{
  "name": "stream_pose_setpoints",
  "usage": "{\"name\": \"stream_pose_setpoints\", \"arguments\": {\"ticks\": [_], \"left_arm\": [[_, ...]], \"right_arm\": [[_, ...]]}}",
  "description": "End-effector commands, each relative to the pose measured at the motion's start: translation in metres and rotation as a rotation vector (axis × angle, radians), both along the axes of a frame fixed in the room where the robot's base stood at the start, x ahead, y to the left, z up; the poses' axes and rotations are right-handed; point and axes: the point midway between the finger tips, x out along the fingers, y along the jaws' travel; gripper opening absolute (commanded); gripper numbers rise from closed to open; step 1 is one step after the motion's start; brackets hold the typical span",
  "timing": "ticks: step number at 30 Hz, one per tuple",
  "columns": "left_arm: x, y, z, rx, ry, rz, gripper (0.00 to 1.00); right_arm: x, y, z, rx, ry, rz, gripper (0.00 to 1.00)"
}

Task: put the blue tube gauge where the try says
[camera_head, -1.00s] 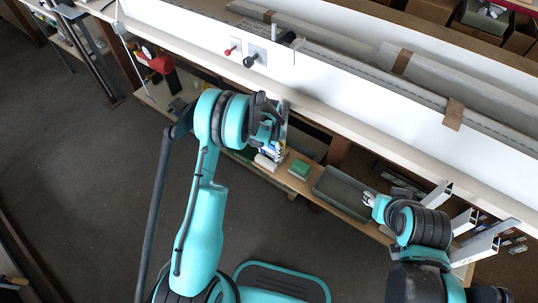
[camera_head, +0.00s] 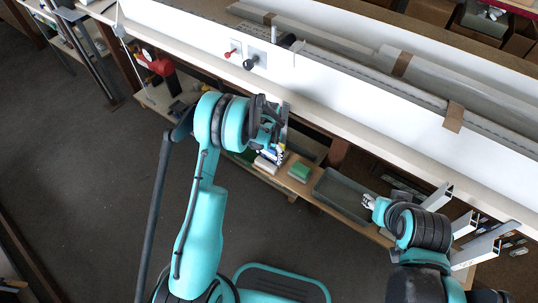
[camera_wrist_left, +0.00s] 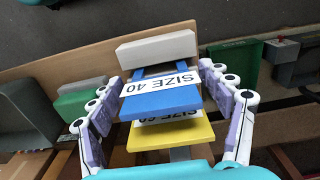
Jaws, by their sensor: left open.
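The blue gauge (camera_wrist_left: 168,95), with a white label reading SIZE 40, lies between the fingers of my left gripper (camera_wrist_left: 160,84) in the left wrist view. The fingers are open, one on each side of it; I cannot tell whether either touches it. A yellow piece (camera_wrist_left: 170,135) with a partly covered label shows below the blue one. In the head view my left gripper (camera_head: 270,140) is over the low shelf and largely hides these pieces. My right gripper (camera_head: 370,202) is small beside the grey tray; its jaws cannot be made out.
A pale grey block (camera_wrist_left: 158,50) lies just beyond the blue gauge. A green block (camera_head: 299,171) and a grey tray (camera_head: 325,186) sit along the low shelf. The white-fronted bench (camera_head: 350,90) runs above, with a black knob (camera_head: 249,64). Metal profiles (camera_head: 437,196) jut out at right.

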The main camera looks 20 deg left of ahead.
Motion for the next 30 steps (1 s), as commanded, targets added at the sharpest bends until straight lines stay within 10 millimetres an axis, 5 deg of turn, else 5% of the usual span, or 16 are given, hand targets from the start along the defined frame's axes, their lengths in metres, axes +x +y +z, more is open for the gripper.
{"name": "stream_pose_setpoints", "arguments": {"ticks": [9, 21, 30], "left_arm": [[0.000, 0.000, 0.074, 0.000, 0.000, 0.000, 0.78], [-0.004, 0.000, 0.128, 0.000, -0.016, 0.010, 0.78], [-0.058, 0.001, 0.246, -0.010, -0.184, 0.103, 0.78]], "right_arm": [[0.000, 0.000, 0.032, 0.000, 0.000, 0.000, 0.40], [0.000, 0.000, 0.044, 0.000, 0.000, 0.000, 0.40], [0.000, 0.000, 0.044, 0.000, 0.000, 0.000, 0.40]]}}
